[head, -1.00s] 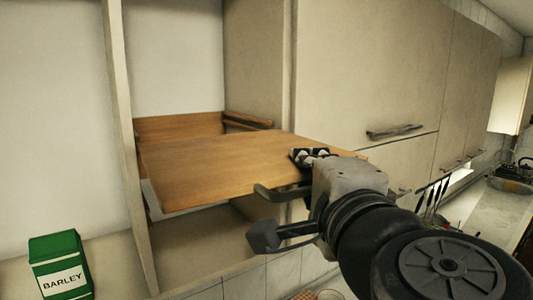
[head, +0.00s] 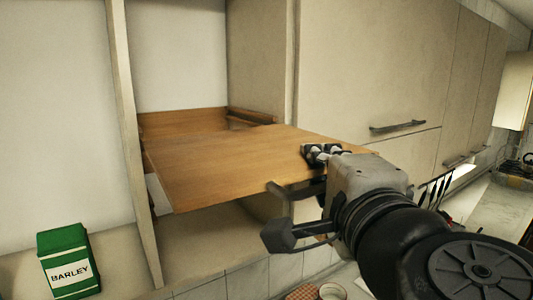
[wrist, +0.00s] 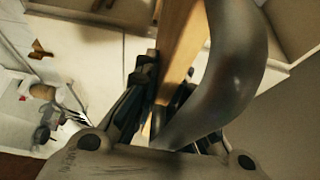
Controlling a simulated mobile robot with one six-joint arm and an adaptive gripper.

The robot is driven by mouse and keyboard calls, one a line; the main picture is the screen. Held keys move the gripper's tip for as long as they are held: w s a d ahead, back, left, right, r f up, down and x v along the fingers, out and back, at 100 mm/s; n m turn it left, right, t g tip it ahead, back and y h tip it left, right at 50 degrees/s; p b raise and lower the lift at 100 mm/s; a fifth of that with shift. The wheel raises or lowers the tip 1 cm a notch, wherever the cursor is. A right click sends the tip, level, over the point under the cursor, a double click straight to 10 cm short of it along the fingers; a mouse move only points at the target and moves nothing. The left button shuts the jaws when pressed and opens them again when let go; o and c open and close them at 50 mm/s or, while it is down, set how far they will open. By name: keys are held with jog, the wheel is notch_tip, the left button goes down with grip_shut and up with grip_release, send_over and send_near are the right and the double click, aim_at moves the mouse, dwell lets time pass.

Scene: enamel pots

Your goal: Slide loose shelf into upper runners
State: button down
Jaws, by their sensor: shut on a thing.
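The loose shelf (head: 225,165) is a flat wooden board. It sticks out of the open cabinet bay toward the front, with its rear part inside the bay. My gripper (head: 309,170) is shut on its front right edge, one finger above and one below. The wrist view shows the board (wrist: 183,45) between the fingers (wrist: 165,95). A wooden runner (head: 253,115) lies along the bay's right wall, slightly above the board's rear right side. The left runner is hidden. I cannot tell whether the board's rear edge sits in any runner.
A pale upright panel (head: 132,130) bounds the bay on the left. A closed cabinet door with a dark handle (head: 397,127) stands to the right. A green barley box (head: 67,262) is at lower left. The bay floor (head: 215,240) below the board looks clear.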

aim_at(258, 153)
jog(key=shift+w+a+r+b, duration=0.15)
jog(key=shift+w+b, duration=0.1)
jog(key=shift+w, duration=0.25)
jog(key=shift+w+a+f+b, duration=0.1)
jog(key=shift+w+a+b, duration=0.1)
jog(key=shift+w, duration=0.3)
jog(key=shift+d+r, duration=0.1)
jog(key=shift+r, duration=0.05)
jog(key=shift+w+a+f, duration=0.1)
jog(key=shift+a+f, duration=0.1)
jog(key=shift+f, duration=0.05)
dwell(0.5)
jog(key=shift+a+f+y+p, duration=0.15)
jog(key=shift+a+y+p, duration=0.15)
jog(key=shift+a+p, duration=0.1)
dwell(0.8)
jog(key=shift+w+a+f+n, duration=0.15)
jog(key=shift+w+a, duration=0.35)
jog(key=shift+a, duration=0.1)
jog(key=shift+w+a+f+n, duration=0.15)
jog(key=shift+w+a, duration=0.35)
jog(key=shift+a, duration=0.05)
jog(key=shift+w, duration=0.2)
jog(key=shift+s+d, duration=0.1)
jog(key=shift+s, duration=0.1)
